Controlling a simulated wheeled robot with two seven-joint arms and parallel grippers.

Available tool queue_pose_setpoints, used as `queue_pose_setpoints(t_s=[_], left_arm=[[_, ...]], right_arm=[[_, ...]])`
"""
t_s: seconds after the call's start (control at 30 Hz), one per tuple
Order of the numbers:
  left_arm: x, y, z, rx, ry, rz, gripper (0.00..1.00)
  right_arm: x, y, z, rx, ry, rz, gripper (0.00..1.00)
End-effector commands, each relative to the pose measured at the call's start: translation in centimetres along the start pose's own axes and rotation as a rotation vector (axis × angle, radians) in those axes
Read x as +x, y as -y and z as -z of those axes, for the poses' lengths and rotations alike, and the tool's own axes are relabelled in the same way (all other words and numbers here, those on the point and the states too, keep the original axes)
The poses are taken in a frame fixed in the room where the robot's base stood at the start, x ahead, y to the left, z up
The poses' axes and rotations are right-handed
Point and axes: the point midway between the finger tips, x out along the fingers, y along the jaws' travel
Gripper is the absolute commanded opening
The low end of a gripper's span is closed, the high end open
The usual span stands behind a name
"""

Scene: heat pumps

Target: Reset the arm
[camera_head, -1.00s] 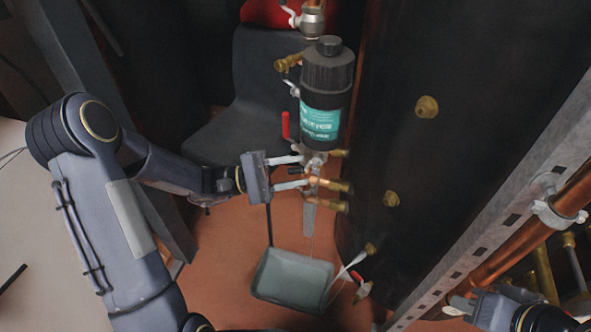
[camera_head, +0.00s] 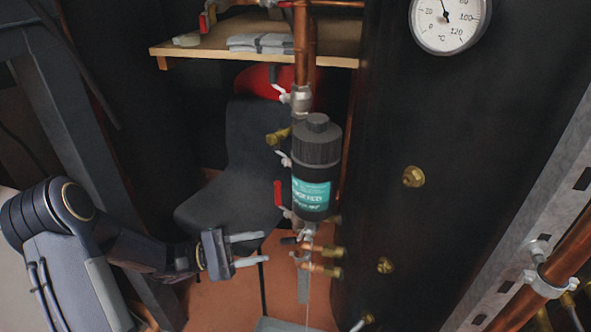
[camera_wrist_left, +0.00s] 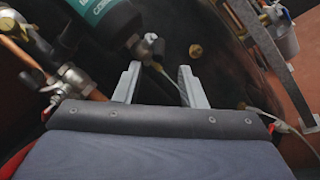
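My left gripper (camera_head: 252,249) is in the lower middle of the head view, with its two fingers apart and nothing between them. It is just left of the lower valves under a black canister (camera_head: 317,170) with a teal label. In the left wrist view its fingers (camera_wrist_left: 160,84) also stand apart and empty, with the canister (camera_wrist_left: 103,20) and a brass and steel valve (camera_wrist_left: 70,80) to their left. My left arm (camera_head: 130,245) is bent and comes in from the left. My right gripper does not show in the head view now.
A large black tank (camera_head: 390,130) with a dial gauge (camera_head: 448,22) stands right of the canister. A dark chair (camera_head: 248,160) and a wooden shelf (camera_head: 210,52) are behind. A perforated metal rail (camera_head: 545,195) and copper pipe (camera_head: 572,225) are at right. A grey tray (camera_head: 285,325) edges in below.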

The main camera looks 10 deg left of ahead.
Motion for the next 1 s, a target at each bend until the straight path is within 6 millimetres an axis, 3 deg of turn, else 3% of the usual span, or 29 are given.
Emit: queue_pose_setpoints(t_s=[0.17,0.37,0.5,0.6,0.77,1.0], left_arm=[[0.8,0.1,-1.9,0.026,0.005,0.086,0.37],[2.5,2.4,-8.8,0.165,-0.029,0.463,0.37],[1.7,5.1,-13.0,0.325,-0.12,0.745,0.37],[0.3,6.7,-15.0,0.464,-0.212,0.911,0.37],[-2.0,7.9,-16.6,0.663,-0.355,1.074,0.37],[-4.4,8.2,-17.4,0.9,-0.527,1.183,0.37]], right_arm=[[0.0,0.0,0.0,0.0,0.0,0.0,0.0],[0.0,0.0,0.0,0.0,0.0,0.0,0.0],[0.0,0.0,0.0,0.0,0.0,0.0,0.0],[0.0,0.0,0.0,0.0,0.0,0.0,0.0],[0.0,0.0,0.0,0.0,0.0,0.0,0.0],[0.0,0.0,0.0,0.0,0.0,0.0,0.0]])
